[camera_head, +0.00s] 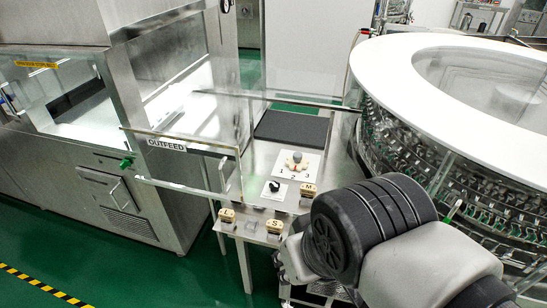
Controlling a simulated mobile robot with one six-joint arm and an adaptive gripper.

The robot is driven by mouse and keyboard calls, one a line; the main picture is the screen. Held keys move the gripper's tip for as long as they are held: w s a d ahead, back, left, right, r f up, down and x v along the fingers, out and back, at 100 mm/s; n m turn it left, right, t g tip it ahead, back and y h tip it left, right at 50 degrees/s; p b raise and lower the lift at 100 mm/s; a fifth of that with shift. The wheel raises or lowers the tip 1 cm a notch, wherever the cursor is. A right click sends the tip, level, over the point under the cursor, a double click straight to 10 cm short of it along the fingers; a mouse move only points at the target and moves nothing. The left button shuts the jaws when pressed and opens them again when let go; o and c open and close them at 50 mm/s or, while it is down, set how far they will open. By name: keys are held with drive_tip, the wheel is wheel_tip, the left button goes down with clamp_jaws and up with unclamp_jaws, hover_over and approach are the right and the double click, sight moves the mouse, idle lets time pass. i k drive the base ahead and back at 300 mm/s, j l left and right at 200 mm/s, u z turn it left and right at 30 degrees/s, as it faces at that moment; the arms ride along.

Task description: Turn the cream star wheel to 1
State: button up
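The cream star wheel (291,165) sits on a white plate (314,163) on the metal table, with a grey round knob (297,156) at its centre. The digits 1, 2 and 3 run left to right along the plate's front, with 1 (283,173) at the left. The wheel is too small to tell which digit it is set to. My arm's black and white links fill the lower right, in front of and to the right of the wheel. They are apart from it in the picture. My gripper's fingers do not show.
A black knob on a white plate (275,188) lies in front of the wheel. Cream blocks marked M (308,191) and S (274,226) and another (227,215) stand nearby. A clear OUTFEED panel (188,165) is at left. A large round machine (440,45) is at right.

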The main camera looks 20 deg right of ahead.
sight(297, 162)
drive_tip(key=i+l+u, duration=0.45)
drive_tip(key=i+l, duration=0.25)
drive_tip(key=i, duration=0.1)
